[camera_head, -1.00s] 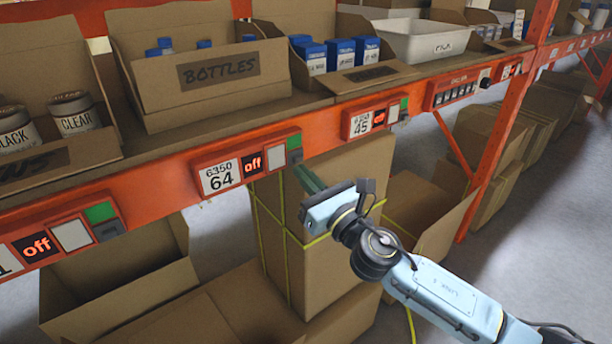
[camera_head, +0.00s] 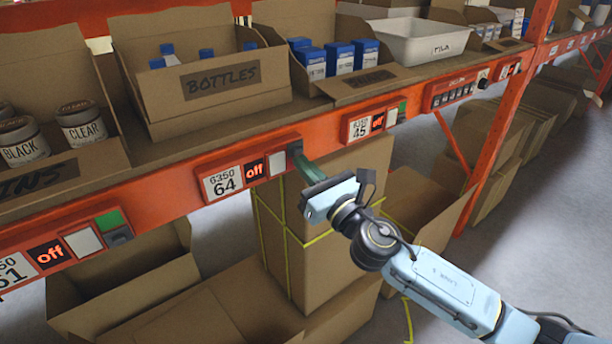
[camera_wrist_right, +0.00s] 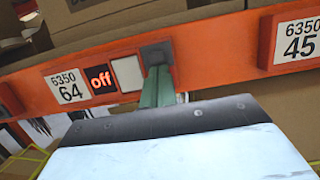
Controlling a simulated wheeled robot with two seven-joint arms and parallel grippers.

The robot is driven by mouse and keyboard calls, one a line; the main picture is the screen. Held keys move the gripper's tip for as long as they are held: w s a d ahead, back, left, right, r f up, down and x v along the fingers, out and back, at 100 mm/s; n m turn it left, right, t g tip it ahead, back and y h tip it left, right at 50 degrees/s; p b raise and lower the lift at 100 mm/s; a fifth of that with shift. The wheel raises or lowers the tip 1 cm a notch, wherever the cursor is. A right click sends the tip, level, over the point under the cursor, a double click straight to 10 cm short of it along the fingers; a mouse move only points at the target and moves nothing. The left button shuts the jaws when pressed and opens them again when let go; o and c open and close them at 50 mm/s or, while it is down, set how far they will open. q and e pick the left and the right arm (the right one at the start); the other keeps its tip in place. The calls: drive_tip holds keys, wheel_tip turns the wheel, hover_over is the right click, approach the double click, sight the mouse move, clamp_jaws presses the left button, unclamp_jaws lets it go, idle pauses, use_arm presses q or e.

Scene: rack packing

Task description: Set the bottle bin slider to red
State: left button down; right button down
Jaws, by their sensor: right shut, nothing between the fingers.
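The bottle bin (camera_head: 222,86) is a cardboard box marked BOTTLES on the shelf. Below it, the label module reads 6350 64, with a display (camera_head: 254,169) showing "off" and a pale button beside it. At the module's right end is the dark grey slider knob (camera_head: 293,147), also in the right wrist view (camera_wrist_right: 156,53). No green patch shows around it; the area under it is hidden by my fingers. My right gripper (camera_head: 303,163) is shut and empty, its green fingertips against the knob's lower part; exact contact is hard to tell. My left gripper is not in view.
A neighbouring module (camera_head: 372,124) marked 45 is to the right, another (camera_head: 66,246) with a green patch to the left. The orange shelf beam (camera_head: 170,194) runs along the front. Cardboard boxes (camera_head: 335,195) stand below, close behind my right gripper.

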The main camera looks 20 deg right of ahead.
drive_tip(key=s+d+f+b, duration=0.3)
drive_tip(key=s+f+b, duration=0.2)
drive_tip(key=s, duration=0.4)
drive_tip(key=shift+d+f, duration=0.15)
drive_tip(key=shift+f, duration=0.5)
